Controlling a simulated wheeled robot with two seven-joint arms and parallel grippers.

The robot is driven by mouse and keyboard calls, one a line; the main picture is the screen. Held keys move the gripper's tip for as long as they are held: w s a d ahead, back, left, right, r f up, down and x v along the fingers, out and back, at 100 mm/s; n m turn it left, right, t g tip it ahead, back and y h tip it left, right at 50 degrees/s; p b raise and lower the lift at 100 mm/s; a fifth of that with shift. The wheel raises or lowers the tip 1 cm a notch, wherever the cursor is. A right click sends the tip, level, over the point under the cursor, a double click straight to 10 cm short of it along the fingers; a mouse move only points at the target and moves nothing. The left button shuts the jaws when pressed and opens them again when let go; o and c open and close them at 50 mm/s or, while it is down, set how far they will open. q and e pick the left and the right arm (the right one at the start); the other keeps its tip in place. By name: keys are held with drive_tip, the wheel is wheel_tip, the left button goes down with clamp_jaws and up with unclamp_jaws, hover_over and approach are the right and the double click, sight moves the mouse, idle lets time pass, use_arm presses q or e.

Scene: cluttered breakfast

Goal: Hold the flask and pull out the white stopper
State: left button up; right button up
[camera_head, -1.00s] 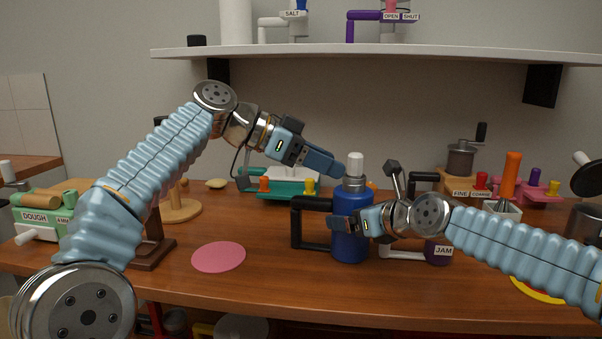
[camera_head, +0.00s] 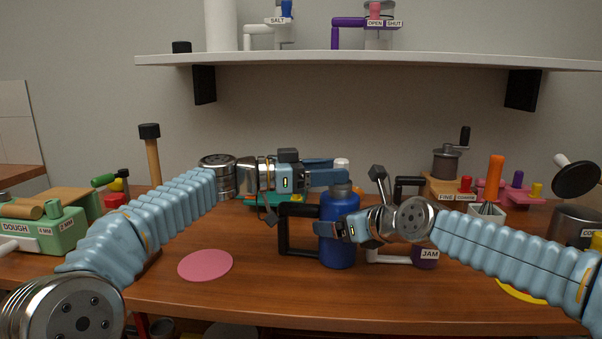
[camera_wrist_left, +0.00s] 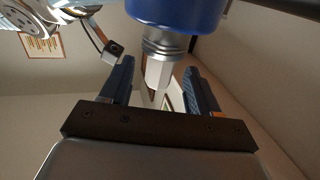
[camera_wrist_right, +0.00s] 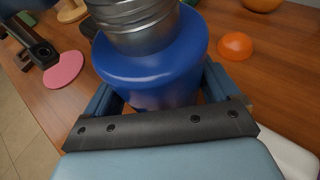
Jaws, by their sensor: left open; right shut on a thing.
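The blue flask (camera_head: 338,235) with its black handle (camera_head: 297,228) stands upright on the wooden counter. Its silver neck and white stopper (camera_head: 341,164) are at the top. My right gripper (camera_head: 340,229) is shut on the flask's body; in the right wrist view the flask (camera_wrist_right: 155,70) sits between its fingers. My left gripper (camera_head: 335,175) is open, level with the stopper. In the left wrist view the white stopper (camera_wrist_left: 159,72) lies between the spread fingers, with a gap on each side. I cannot see any contact there.
A pink disc (camera_head: 205,265) lies left of the flask. A green dough machine (camera_head: 50,235) is far left. A white shelf (camera_head: 350,61) hangs above. The counter's front middle is clear.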

use_arm(q)
drive_tip(key=shift+x, duration=1.35)
clamp_jaws()
